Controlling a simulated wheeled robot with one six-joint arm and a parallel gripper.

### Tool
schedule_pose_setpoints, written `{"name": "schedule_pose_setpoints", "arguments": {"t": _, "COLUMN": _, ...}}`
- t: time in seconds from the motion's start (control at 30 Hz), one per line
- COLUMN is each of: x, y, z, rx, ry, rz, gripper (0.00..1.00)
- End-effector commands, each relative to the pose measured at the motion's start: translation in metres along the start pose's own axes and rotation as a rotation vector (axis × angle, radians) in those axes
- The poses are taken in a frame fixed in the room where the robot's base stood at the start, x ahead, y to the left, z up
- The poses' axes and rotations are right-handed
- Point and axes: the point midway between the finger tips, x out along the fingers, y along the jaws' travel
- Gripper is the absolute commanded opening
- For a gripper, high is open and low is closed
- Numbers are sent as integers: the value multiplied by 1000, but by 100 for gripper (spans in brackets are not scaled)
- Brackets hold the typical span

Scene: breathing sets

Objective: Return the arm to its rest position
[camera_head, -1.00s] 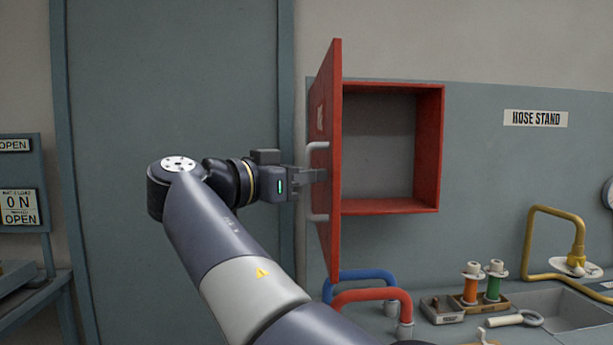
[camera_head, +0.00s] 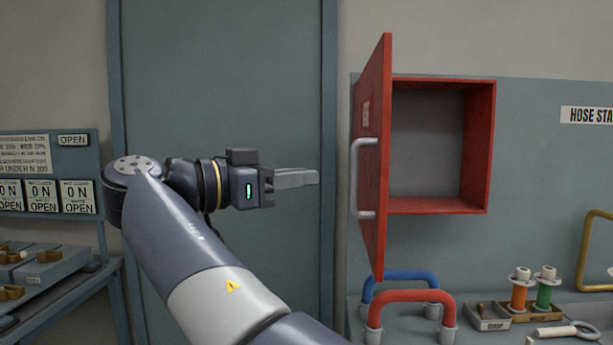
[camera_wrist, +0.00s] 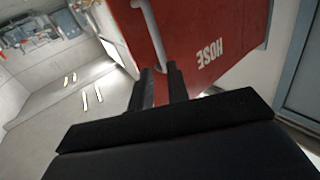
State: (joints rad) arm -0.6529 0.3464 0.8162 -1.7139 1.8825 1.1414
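My gripper (camera_head: 314,178) is clear of the red cabinet door (camera_head: 373,160), to the left of its grey handle (camera_head: 358,180), with a visible space between them. The door stands swung open, nearly edge-on to the head camera. The red cabinet box (camera_head: 475,150) behind it looks empty. In the wrist view my gripper's two fingers (camera_wrist: 159,74) are apart with nothing between them. Beyond them is the door's face (camera_wrist: 205,35), marked HOSE, with its handle (camera_wrist: 152,35).
Blue (camera_head: 402,274) and red (camera_head: 410,296) pipes rise from the bench below the door. Several spools and small boxes stand to their right. A sign board (camera_head: 45,170) and side table (camera_head: 60,272) are at the left. Free room lies before the grey door panel (camera_head: 230,80).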

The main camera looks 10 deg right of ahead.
Motion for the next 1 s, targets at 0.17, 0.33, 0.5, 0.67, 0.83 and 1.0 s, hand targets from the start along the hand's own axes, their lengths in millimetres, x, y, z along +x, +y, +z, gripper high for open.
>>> {"name": "schedule_pose_setpoints", "arguments": {"t": 0.17, "x": 0, "y": 0, "z": 0, "rx": 0, "ry": 0, "rz": 0, "gripper": 16}}
{"name": "schedule_pose_setpoints", "arguments": {"t": 0.33, "x": 6, "y": 0, "z": 0, "rx": 0, "ry": 0, "rz": 1, "gripper": 16}}
{"name": "schedule_pose_setpoints", "arguments": {"t": 0.5, "x": 28, "y": 1, "z": 0, "rx": -1, "ry": -1, "rz": 6, "gripper": 16}}
{"name": "schedule_pose_setpoints", "arguments": {"t": 0.67, "x": 58, "y": 2, "z": 0, "rx": -1, "ry": -1, "rz": 7, "gripper": 16}}
{"name": "schedule_pose_setpoints", "arguments": {"t": 0.83, "x": 85, "y": 1, "z": 1, "rx": -2, "ry": -2, "rz": 6, "gripper": 16}}
{"name": "schedule_pose_setpoints", "arguments": {"t": 1.0, "x": 103, "y": 1, "z": 1, "rx": -2, "ry": -2, "rz": 4, "gripper": 16}}
